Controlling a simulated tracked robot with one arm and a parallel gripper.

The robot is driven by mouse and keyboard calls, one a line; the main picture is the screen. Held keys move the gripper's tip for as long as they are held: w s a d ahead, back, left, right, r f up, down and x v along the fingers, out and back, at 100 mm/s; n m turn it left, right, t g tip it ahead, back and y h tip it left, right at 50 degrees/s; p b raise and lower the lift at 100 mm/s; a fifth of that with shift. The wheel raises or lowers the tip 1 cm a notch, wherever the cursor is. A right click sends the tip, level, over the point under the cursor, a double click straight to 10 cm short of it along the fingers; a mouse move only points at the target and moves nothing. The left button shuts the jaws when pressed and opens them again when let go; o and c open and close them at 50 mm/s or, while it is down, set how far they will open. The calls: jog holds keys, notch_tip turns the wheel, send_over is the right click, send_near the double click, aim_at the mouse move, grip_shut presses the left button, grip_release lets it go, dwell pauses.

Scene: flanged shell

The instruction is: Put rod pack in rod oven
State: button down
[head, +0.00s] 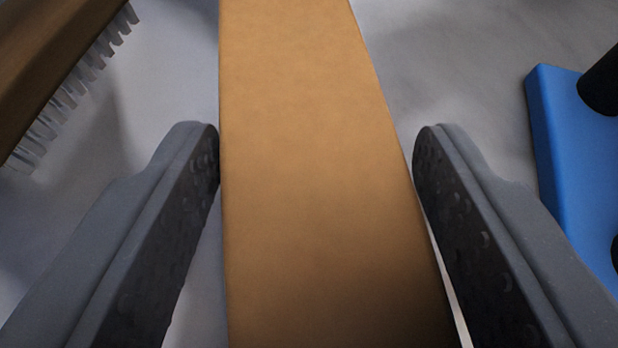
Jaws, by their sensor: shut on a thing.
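A long tan cardboard-coloured box, which looks like the rod pack (305,150), runs from the bottom to the top edge of the head view. My gripper (316,150) has one dark padded finger on each side of it, and the fingertips touch or nearly touch its sides. It is shut on the rod pack. The ends of the pack are out of frame. I see no rod oven in this view.
A wooden brush (35,65) with clear bristles lies at the upper left. A blue block (570,150) with dark round parts is at the right edge. The grey surface (450,65) between them is bare.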

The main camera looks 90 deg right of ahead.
jog(key=c, duration=0.6)
grip_release()
jog(key=shift+f, duration=0.1)
jog(key=p+v, duration=0.2)
jog(key=v, duration=1)
